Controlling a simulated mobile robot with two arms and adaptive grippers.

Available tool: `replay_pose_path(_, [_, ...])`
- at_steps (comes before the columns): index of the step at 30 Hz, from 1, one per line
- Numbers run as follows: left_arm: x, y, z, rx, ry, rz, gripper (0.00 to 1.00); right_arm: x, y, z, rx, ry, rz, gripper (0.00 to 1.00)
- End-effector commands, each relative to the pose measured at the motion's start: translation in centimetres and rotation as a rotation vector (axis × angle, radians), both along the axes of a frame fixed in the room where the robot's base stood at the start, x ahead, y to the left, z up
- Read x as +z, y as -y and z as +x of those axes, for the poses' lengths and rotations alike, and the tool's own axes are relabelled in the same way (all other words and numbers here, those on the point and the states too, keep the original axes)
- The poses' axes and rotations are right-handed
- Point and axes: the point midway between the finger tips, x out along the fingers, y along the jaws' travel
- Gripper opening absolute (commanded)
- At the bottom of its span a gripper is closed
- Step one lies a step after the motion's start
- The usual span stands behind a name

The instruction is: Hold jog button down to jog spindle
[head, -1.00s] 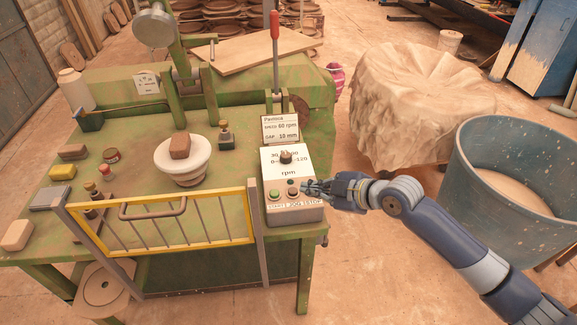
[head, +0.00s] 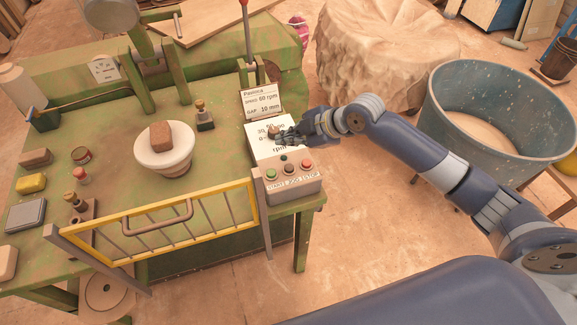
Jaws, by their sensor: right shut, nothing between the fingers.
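The control box (head: 262,158) sits at the right front corner of the green machine table. Its sloped front carries a green button (head: 271,175), a dark middle button (head: 289,169) above the word JOG, and a red button (head: 305,166). A small dark round lamp or button (head: 284,157) is above them. The speed knob (head: 274,131) on the top panel is partly covered by my right gripper (head: 281,138). That gripper is shut and empty, its fingertips at the knob, beyond the button row; contact cannot be told. My left gripper is out of view.
A yellow barred guard (head: 165,213) stands along the table's front edge, left of the box. A blue tub (head: 500,120) stands right of the table.

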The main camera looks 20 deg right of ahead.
Motion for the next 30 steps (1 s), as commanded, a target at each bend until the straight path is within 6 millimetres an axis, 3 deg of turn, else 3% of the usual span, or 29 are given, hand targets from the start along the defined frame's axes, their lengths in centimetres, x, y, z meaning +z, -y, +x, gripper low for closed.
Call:
replay_pose_path(15, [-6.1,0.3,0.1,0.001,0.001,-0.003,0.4,-6.6,0.0,0.0,-0.001,-0.001,0.0,0.0])
replay_pose_path(21, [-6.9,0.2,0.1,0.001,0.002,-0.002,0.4,-8.3,0.0,0.0,-0.001,0.0,-0.001,0.0])
replay_pose_path(30, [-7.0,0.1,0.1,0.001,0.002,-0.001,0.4,-8.5,0.0,0.0,0.0,0.0,0.0,0.0])
